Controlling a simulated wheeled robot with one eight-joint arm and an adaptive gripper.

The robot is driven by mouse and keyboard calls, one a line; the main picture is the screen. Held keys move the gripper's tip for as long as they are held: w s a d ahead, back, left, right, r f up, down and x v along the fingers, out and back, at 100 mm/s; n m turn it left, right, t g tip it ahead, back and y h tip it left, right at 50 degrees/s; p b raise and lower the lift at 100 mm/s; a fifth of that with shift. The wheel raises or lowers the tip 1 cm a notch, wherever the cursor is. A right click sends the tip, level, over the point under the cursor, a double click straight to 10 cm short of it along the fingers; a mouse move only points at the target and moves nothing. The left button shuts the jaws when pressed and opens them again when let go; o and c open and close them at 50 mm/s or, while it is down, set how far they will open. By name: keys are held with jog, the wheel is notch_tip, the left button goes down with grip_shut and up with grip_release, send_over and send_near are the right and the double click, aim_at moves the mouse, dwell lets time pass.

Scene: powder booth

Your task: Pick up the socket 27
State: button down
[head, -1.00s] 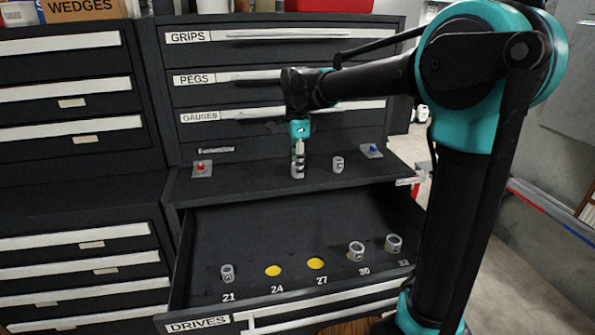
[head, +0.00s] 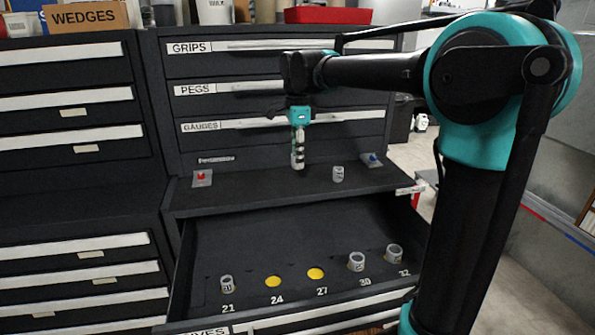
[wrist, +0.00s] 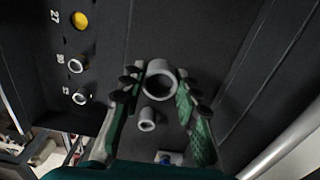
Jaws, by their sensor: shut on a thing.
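My gripper (head: 298,155) is above the shelf on top of the open drawer, pointing down. In the wrist view its two fingers (wrist: 160,95) are shut on a grey ring-shaped socket (wrist: 159,81). No number is readable on the held socket. A second, smaller-looking grey socket (head: 338,174) stands upright on the shelf to the right, apart from the gripper; it also shows in the wrist view (wrist: 147,119). In the drawer the spot marked 27 (head: 316,274) is an empty yellow disc, and so is the spot marked 24 (head: 273,282).
Sockets stand at spots 21 (head: 227,284), 30 (head: 356,262) and 32 (head: 394,254) in the open drawer (head: 215,245). A red button (head: 201,177) and a blue button (head: 373,160) sit on the shelf's (head: 260,191) left and right. Closed drawers rise behind.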

notch_tip(320, 180, up, 14)
dwell(0.3)
jog(key=shift+f, duration=0.25)
dwell(0.5)
